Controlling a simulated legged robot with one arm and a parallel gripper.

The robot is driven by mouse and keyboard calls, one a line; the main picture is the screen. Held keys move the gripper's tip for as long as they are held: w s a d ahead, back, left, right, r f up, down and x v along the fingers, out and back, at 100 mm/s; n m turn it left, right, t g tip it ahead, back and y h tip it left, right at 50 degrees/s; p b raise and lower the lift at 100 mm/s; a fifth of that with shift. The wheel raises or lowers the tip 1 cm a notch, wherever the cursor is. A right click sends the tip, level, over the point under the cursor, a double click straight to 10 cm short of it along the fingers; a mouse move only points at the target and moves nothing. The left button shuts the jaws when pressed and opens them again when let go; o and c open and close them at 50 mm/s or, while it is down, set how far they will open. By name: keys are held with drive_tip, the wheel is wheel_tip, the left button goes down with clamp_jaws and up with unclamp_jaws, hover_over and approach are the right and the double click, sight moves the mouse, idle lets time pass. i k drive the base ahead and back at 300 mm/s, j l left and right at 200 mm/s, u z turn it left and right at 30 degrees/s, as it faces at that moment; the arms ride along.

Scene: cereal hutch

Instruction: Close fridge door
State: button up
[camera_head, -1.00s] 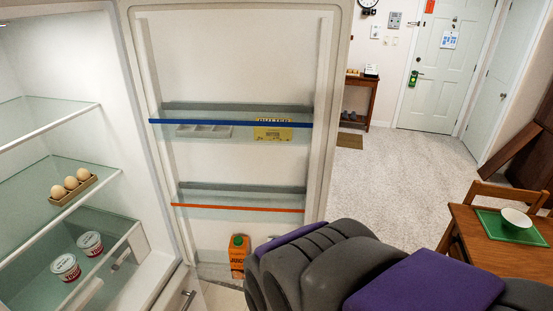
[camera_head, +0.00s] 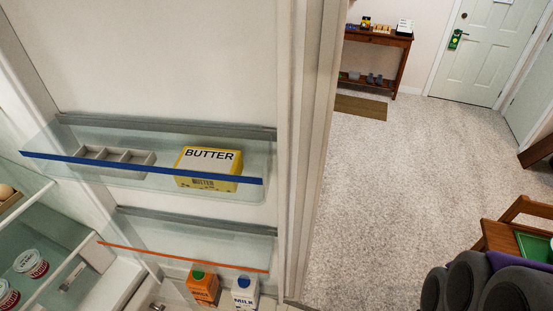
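The fridge door (camera_head: 175,60) fills the left half of the head view. Its inner side faces me, and it stands open at an angle to the fridge. A blue-edged door shelf holds a yellow butter box (camera_head: 208,168) and an empty grey tray (camera_head: 113,158). Below an orange-edged shelf stand an orange juice carton (camera_head: 203,285) and a white milk carton (camera_head: 244,292). The fridge interior (camera_head: 60,235) shows at the lower left with two yogurt cups and part of an egg holder. My arm is at the lower right corner; my gripper cannot be made out.
A wooden table (camera_head: 498,236) with a green tray (camera_head: 536,246) is at the right. A side table (camera_head: 378,40) and a brown mat (camera_head: 361,107) are at the back wall. The carpeted floor (camera_head: 400,180) right of the fridge door is clear.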

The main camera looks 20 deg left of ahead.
sight(273, 65)
drive_tip(key=i+l+u, duration=0.2)
drive_tip(key=i, duration=0.35)
drive_tip(key=i+l+u, duration=0.25)
drive_tip(key=i, duration=0.25)
drive_tip(key=i+u, duration=0.2)
drive_tip(key=u, duration=0.3)
drive_tip(key=i+u, duration=0.15)
drive_tip(key=u, duration=0.3)
drive_tip(key=i+l+u, duration=0.15)
drive_tip(key=u, duration=0.35)
drive_tip(key=i+l+u, duration=0.15)
drive_tip(key=u, duration=0.3)
drive_tip(key=i+l+u, duration=0.1)
drive_tip(key=u, duration=0.35)
drive_tip(key=i+l+u, duration=0.15)
drive_tip(key=u, duration=0.35)
drive_tip(key=l+u, duration=0.2)
drive_tip(key=u, duration=0.25)
drive_tip(key=i+l+u, duration=0.1)
drive_tip(key=l+u, duration=0.15)
drive_tip(key=u, duration=0.25)
drive_tip(key=k+l+u, duration=0.15)
drive_tip(key=u, duration=0.15)
drive_tip(key=k+j+u, duration=0.15)
drive_tip(key=k+j, duration=0.65)
drive_tip(key=j, duration=0.1)
